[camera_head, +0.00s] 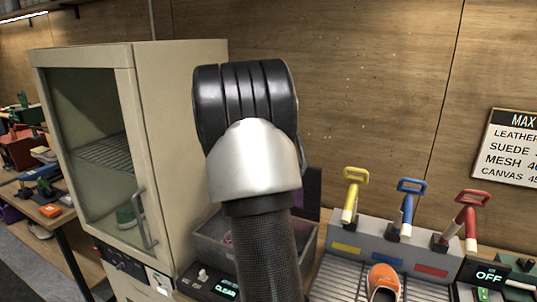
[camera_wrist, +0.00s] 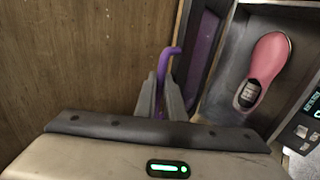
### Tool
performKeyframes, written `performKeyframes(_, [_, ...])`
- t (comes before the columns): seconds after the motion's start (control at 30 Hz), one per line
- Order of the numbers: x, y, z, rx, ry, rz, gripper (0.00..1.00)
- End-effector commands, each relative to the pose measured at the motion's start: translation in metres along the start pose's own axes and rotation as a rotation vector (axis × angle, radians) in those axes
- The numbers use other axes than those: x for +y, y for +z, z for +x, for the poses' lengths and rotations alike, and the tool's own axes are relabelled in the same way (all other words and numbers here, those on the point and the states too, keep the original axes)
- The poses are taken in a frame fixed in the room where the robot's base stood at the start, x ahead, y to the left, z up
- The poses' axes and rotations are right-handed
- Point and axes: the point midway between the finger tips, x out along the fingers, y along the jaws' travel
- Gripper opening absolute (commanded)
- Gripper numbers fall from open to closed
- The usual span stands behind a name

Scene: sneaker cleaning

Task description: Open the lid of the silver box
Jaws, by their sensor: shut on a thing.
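The silver box (camera_head: 209,240) stands behind my arm in the head view, partly hidden by it. In the wrist view its open interior (camera_wrist: 226,96) shows, with a pink shoe (camera_wrist: 268,60) lying inside. My gripper (camera_wrist: 161,84) is shut on a purple bent handle (camera_wrist: 172,54) beside this panel. The fingers are hidden in the head view.
A beige cabinet (camera_head: 180,120) with a glass door stands close on the left. On the right is a grey station with yellow (camera_head: 351,196), blue (camera_head: 407,205) and red (camera_head: 466,215) levers, and an orange shoe (camera_head: 383,281). A wooden wall (camera_head: 370,80) is behind.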

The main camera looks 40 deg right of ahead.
Motion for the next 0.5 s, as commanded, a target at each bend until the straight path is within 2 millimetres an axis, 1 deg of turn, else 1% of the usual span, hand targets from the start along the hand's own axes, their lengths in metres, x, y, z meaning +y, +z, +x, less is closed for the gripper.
performKeyframes(0.03, [-0.0059, 0.0033, 0.0070, -0.015, -0.022, -0.003, 0.00])
performKeyframes(0.1, [-0.0055, 0.0019, 0.0084, -0.016, -0.032, -0.005, 0.00])
performKeyframes(0.5, [-0.0049, 0.0015, 0.0100, -0.020, -0.046, -0.006, 0.00])
